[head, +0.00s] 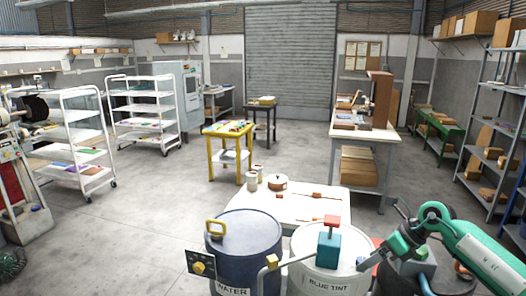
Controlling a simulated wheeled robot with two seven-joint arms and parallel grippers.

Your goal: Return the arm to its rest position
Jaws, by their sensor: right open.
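My right arm comes in from the lower right with teal links, bent at a raised teal joint. My right gripper (370,261) is low in the picture, just right of the white drum labelled BLUE TINT (340,268). It is open and I see nothing held in it. Its fingers are small and partly lost against the dark parts behind, so I cannot tell whether they touch the drum. My left arm and gripper are not in view.
A dark drum labelled WATER (243,250) stands left of the white one. Behind them a white table (310,210) bears a round pot (277,182), cans and several brushes. A yellow cart (230,151) and a workbench (362,135) stand farther back. Floor at left centre is clear.

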